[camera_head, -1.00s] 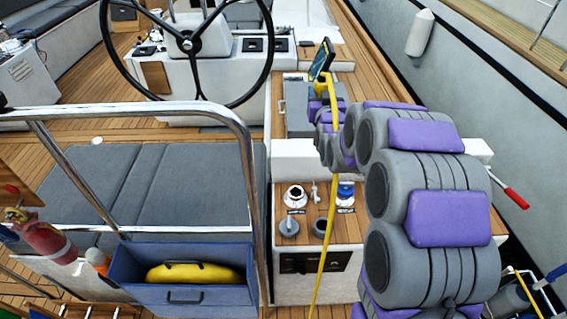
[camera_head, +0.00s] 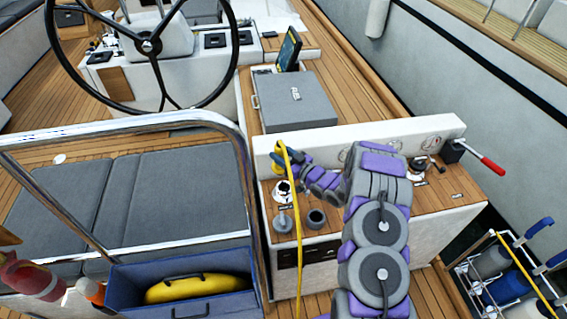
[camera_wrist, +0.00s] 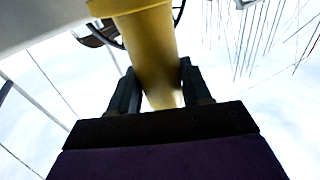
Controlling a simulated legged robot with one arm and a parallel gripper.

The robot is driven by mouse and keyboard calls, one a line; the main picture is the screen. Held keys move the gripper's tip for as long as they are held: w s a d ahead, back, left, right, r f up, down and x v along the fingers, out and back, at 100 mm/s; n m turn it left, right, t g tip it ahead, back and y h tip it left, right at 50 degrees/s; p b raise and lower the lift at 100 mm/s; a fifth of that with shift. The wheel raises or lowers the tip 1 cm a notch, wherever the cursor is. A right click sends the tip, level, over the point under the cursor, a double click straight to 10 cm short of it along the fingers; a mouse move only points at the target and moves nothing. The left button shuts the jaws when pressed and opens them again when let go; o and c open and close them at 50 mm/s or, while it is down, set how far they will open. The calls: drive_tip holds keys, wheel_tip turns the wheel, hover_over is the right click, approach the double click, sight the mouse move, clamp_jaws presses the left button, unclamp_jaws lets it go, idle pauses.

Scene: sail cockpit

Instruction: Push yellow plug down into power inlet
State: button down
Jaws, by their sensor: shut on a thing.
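My gripper (camera_head: 290,164) is shut on the yellow plug (camera_head: 280,157), above the left end of the white console with a wooden top. In the wrist view the plug (camera_wrist: 146,50) stands between my two dark fingers (camera_wrist: 156,92). Its yellow cable (camera_head: 297,240) loops over and hangs down the console's front. A white round fitting (camera_head: 282,191), which looks like the power inlet, is in the console top just below the plug. My arm and gripper hide part of the console top. I cannot tell whether plug and inlet touch.
A grey knob (camera_head: 284,223) and a dark round socket (camera_head: 316,218) are in front of the inlet. A raised white ledge (camera_head: 400,131) runs behind. A steel rail (camera_head: 247,170) stands close on the left. A red-handled lever (camera_head: 492,166) is at the right.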

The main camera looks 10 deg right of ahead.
drive_tip(key=s+f, duration=0.1)
drive_tip(key=s+d+f, duration=0.1)
drive_tip(key=shift+f+n+g+y, duration=0.3)
drive_tip(key=shift+f+y, duration=0.05)
drive_tip(key=shift+y, duration=0.05)
drive_tip(key=f, duration=0.1)
drive_tip(key=f+b, duration=0.1)
drive_tip(key=f, duration=0.2)
drive_tip(key=shift+a+f+b, duration=0.15)
drive_tip(key=shift+a+b, duration=0.15)
drive_tip(key=shift+b, duration=0.1)
drive_tip(key=shift+d+f, duration=0.25)
drive_tip(key=shift+f, duration=0.35)
drive_tip(key=shift+d+f, duration=0.2)
drive_tip(key=shift+d+r, duration=0.1)
drive_tip(key=shift+d, duration=0.1)
drive_tip(key=shift+a, duration=0.45)
drive_tip(key=shift+d, duration=0.1)
